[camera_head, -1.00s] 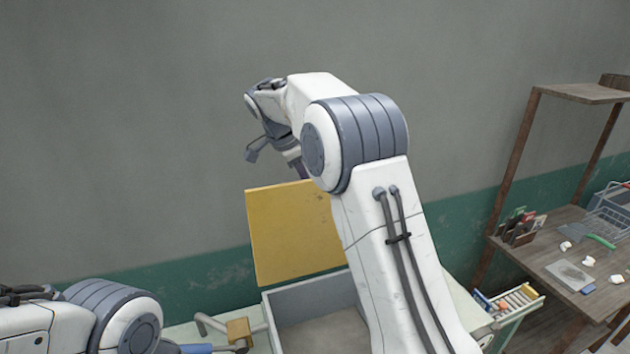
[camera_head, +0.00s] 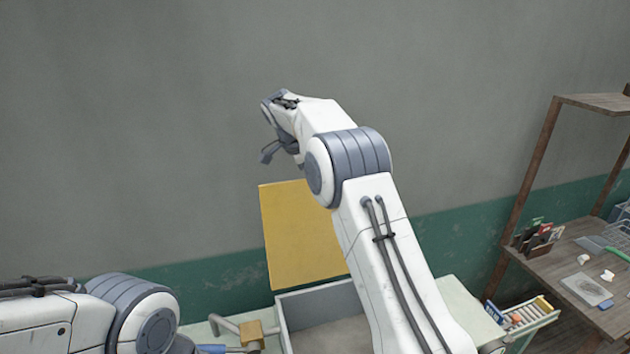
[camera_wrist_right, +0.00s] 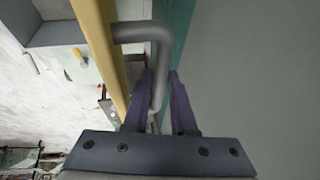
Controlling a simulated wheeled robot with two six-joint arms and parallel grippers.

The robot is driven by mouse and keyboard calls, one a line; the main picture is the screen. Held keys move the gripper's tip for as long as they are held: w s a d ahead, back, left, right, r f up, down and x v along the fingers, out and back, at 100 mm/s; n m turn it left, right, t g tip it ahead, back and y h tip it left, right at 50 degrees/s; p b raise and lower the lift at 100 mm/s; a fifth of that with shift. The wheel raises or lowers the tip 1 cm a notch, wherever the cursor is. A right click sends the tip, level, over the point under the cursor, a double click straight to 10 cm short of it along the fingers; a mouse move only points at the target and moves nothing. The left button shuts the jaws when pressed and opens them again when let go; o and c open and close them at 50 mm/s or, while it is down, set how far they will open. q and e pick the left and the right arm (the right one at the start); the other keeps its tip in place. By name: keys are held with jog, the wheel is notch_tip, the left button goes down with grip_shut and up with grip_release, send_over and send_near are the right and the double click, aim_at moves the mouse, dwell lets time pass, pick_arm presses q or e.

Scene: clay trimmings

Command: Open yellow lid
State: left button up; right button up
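The yellow lid (camera_head: 300,235) stands raised, close to upright, at the back of a grey open-topped box (camera_head: 325,300). In the right wrist view the lid (camera_wrist_right: 97,45) is seen along its edge, with a bent grey handle (camera_wrist_right: 155,50) sticking out of it. My right gripper (camera_wrist_right: 160,100) has its two dark fingers close on either side of the handle bar.
A grey tube with a yellow block (camera_head: 250,332) sits left of the box. A pale green surface (camera_head: 470,310) and a tray of small sticks (camera_head: 525,315) lie to the right. A wooden shelf desk (camera_head: 565,250) stands further right. A wall (camera_head: 150,120) is behind.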

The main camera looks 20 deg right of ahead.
jog(key=shift+o, duration=1.2)
jog(key=shift+a+r, duration=0.1)
jog(key=shift+r, duration=0.1)
jog(key=v, duration=1)
jog(key=shift+s, duration=0.1)
